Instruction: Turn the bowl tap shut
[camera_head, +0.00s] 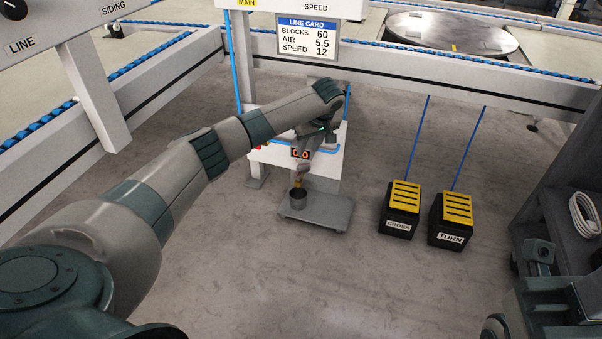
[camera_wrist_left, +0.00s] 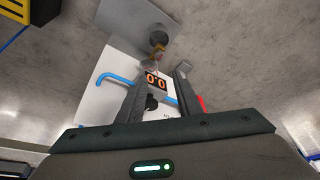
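A small grey bowl (camera_head: 298,199) stands on a low grey plate below a white panel with an orange 0.0 display (camera_head: 300,154). A brass spout (camera_head: 299,182) is above the bowl. In the left wrist view the display (camera_wrist_left: 155,82), bowl (camera_wrist_left: 158,39) and a dark round knob (camera_wrist_left: 153,102), perhaps the tap's handle, show. My left gripper (camera_head: 318,141) is in front of the panel; its fingers (camera_wrist_left: 160,82) are apart, with the knob between them in the picture. I cannot tell if they touch it. In the head view the knob is hidden. My right arm shows partly at lower right; its fingers are unclear.
Two black pedals with yellow tops, CROSS (camera_head: 399,222) and TURN (camera_head: 451,234), stand on the floor to the right. A line card (camera_head: 308,38) hangs above. A rail (camera_head: 450,85) runs across behind. A dark shelf (camera_head: 570,225) stands at right. The floor in front is clear.

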